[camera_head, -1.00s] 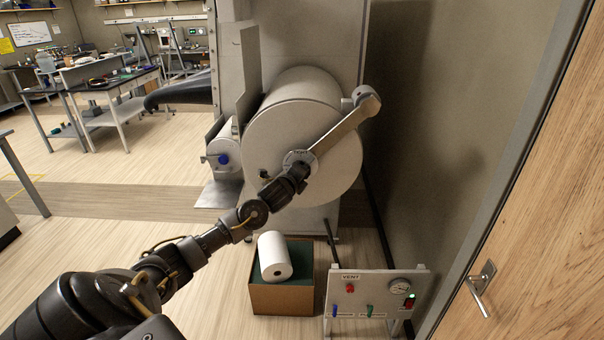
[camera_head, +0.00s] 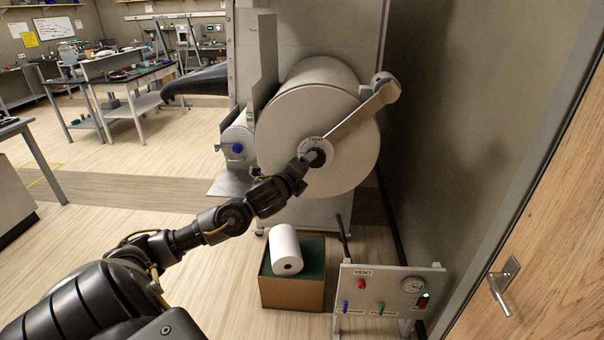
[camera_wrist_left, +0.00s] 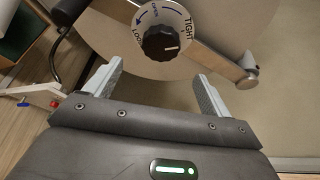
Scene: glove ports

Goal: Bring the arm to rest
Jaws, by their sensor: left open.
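My left arm comes in from the left in the head view and reaches to the front of the large pale drum (camera_head: 290,135). My left gripper (camera_wrist_left: 155,85) is open in the left wrist view, with nothing between its fingers. Beyond the fingertips is a black knob (camera_wrist_left: 161,43) on a white dial marked LOOSE, OPEN and TIGHT; the fingers look apart from it. In the head view the knob (camera_head: 317,157) sits at the drum's centre, partly behind my wrist. My right gripper is not in view.
A lever arm (camera_head: 365,108) crosses the drum face. Below stand a box (camera_head: 290,292) with a white roll (camera_head: 285,250) and a VENT panel (camera_head: 385,292). A wooden door (camera_head: 550,240) is at right. A smaller roller with a blue knob (camera_head: 237,148) is left of the drum.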

